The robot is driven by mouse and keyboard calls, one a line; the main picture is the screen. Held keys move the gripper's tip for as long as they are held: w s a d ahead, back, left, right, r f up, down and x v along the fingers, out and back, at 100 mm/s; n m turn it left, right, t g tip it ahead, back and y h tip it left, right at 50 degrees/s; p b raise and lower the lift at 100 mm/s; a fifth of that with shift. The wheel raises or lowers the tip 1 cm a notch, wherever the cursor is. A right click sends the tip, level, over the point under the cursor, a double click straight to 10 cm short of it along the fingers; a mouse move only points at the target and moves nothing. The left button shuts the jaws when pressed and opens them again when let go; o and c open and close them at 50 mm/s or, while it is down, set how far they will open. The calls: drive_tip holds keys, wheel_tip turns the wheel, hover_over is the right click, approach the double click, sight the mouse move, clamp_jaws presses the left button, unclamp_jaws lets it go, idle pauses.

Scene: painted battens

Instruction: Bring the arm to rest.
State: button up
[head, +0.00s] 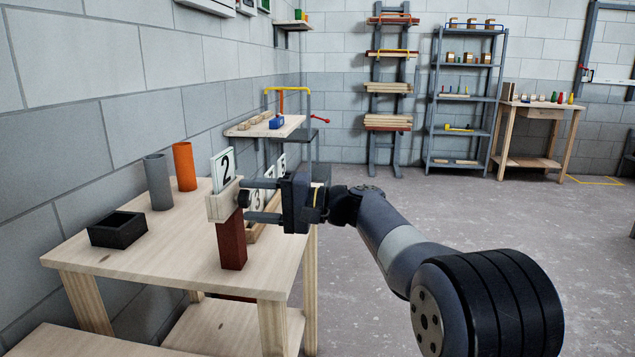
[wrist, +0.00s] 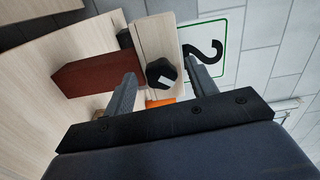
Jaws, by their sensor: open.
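My gripper (head: 248,200) is open, its two fingers apart on either side of a black knob (head: 243,198). The knob is on the face of a pale wooden piece (head: 221,206) at the near end of a table. In the wrist view my fingers (wrist: 160,68) show with the knob (wrist: 162,73) between them; I cannot tell whether they touch it. A red-brown batten (head: 231,246) is upright just below the pale piece and also shows in the wrist view (wrist: 92,75), left of the fingers. My arm stretches from the lower right.
The wooden table (head: 130,245) holds a black open box (head: 118,231), a grey cylinder (head: 158,182) and an orange cylinder (head: 184,166). A number 2 card (head: 223,168) stands behind the pale piece, other cards beyond. A wall is close at left. Open floor (head: 400,190) lies to the right.

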drive_tip(key=m+p, duration=0.4)
drive_tip(key=p, duration=0.1)
drive_tip(key=m+p, duration=0.3)
drive_tip(key=shift+r, duration=0.35)
drive_tip(key=m+p, duration=0.2)
drive_tip(key=p, duration=0.1)
drive_tip(key=shift+m, duration=0.3)
drive_tip(key=shift+f+m+p, duration=0.1)
drive_tip(key=shift+m+p, duration=0.7)
drive_tip(key=shift+p, duration=0.25)
